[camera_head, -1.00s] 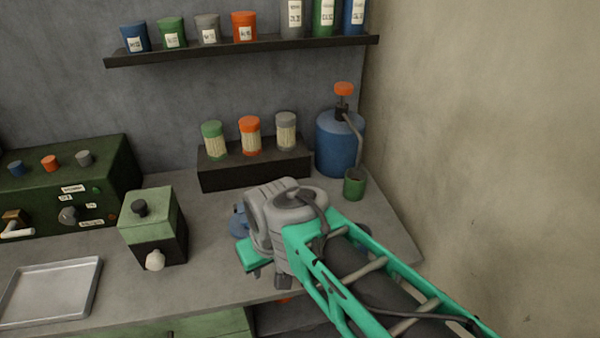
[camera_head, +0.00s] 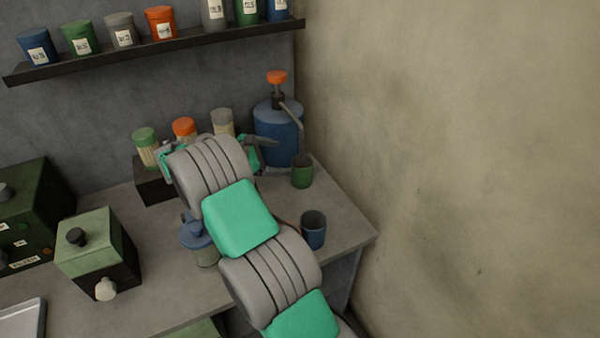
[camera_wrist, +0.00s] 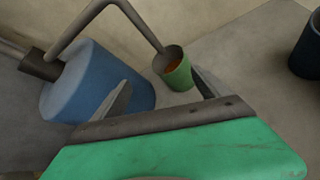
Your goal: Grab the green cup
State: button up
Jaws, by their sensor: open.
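The green cup (camera_head: 302,172) stands upright on the counter, under the spout of the blue dispenser (camera_head: 278,135) by the wall corner. In the wrist view the green cup (camera_wrist: 179,75) shows something orange inside. It is ahead of my gripper (camera_wrist: 162,90), near the right finger. My gripper is open, with its two fingers spread apart and nothing between them. In the head view my gripper (camera_head: 270,155) is partly hidden behind my arm, just left of the green cup and in front of the dispenser.
A dark blue cup (camera_head: 313,231) stands on the counter nearer the front edge. The dispenser's bent spout (camera_wrist: 140,25) reaches over the green cup. A blue-lidded container (camera_head: 196,236) stands left of my arm. Lidded jars (camera_head: 145,148) sit on a black stand behind. The wall closes the right side.

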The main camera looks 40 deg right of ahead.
aim_at(310, 163)
jog(key=s+d+f+n+g, duration=0.1)
jog(key=s+d+f+n+g+h, duration=0.1)
jog(key=d+f, duration=0.1)
jog(key=shift+s+d+f+n+h, duration=0.1)
jog(key=shift+f+n+h, duration=0.2)
jog(key=shift+n, duration=0.1)
jog(key=d+f+b, duration=0.1)
jog(key=b, duration=0.2)
jog(key=shift+s, duration=0.15)
jog(key=shift+s+d+f+b, duration=0.15)
jog(key=shift+d+b, duration=0.15)
jog(key=shift+b, duration=0.5)
jog(key=shift+s+d+b, duration=0.1)
jog(key=shift+d+b, duration=0.3)
jog(key=shift+b, duration=0.05)
jog(key=x, duration=0.4)
jog(key=shift+d+b, duration=0.3)
jog(key=shift+d, duration=0.15)
jog(key=shift+c, duration=0.6)
jog(key=c, duration=1.6)
